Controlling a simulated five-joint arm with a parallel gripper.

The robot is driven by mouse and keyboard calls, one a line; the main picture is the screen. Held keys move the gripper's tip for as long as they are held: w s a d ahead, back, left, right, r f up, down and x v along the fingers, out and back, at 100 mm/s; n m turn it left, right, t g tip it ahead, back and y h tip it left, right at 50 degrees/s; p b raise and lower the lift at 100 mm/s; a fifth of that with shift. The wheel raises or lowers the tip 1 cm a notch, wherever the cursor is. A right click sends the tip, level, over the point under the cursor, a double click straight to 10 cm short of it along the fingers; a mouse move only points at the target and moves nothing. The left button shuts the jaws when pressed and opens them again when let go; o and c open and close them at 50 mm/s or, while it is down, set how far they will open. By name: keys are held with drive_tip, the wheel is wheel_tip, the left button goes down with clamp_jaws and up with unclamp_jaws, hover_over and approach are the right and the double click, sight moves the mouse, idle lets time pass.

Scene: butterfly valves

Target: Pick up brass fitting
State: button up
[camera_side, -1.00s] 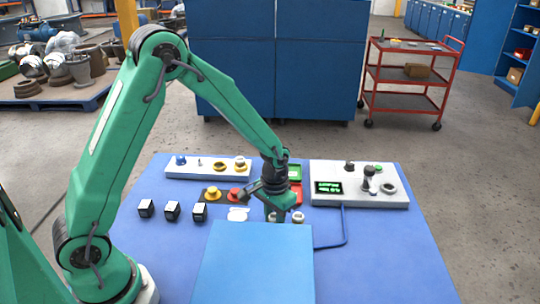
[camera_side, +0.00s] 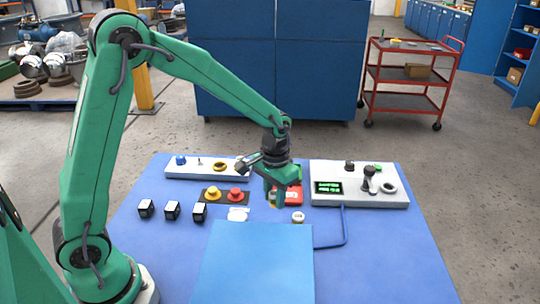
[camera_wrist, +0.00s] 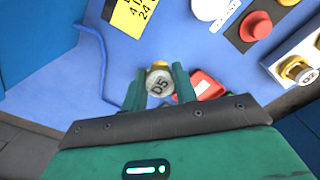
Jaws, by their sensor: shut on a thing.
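My gripper (camera_side: 277,204) hangs above the blue table, a little behind the blue panel. In the wrist view, my gripper (camera_wrist: 158,91) is shut on a brass fitting (camera_wrist: 158,83) with a pale round face marked D5. The fitting sits between the two green fingertips. In the side view the fingers mostly hide it.
A red box (camera_side: 292,194) lies just behind my gripper. A grey control box (camera_side: 400,199) stands to the right. The table's right front is clear.

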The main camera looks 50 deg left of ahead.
drive_tip(key=shift+r, duration=1.05)
drive_tip(key=o, duration=0.5)
drive_tip(key=c, duration=0.3)
drive_tip(key=shift+s+a+f, duration=0.3)
drive_tip(key=shift+s+a, duration=0.7)
drive_tip(key=shift+a, duration=0.4)
drive_tip(key=shift+s+a+f, duration=0.35)
drive_tip(key=shift+s+a, duration=0.7)
drive_tip(key=shift+a, duration=0.4)
drive_tip(key=shift+s+a+f, duration=0.3)
drive_tip(key=shift+s+a, duration=0.7)
drive_tip(key=shift+a, duration=0.4)
drive_tip(key=shift+c, duration=0.2)
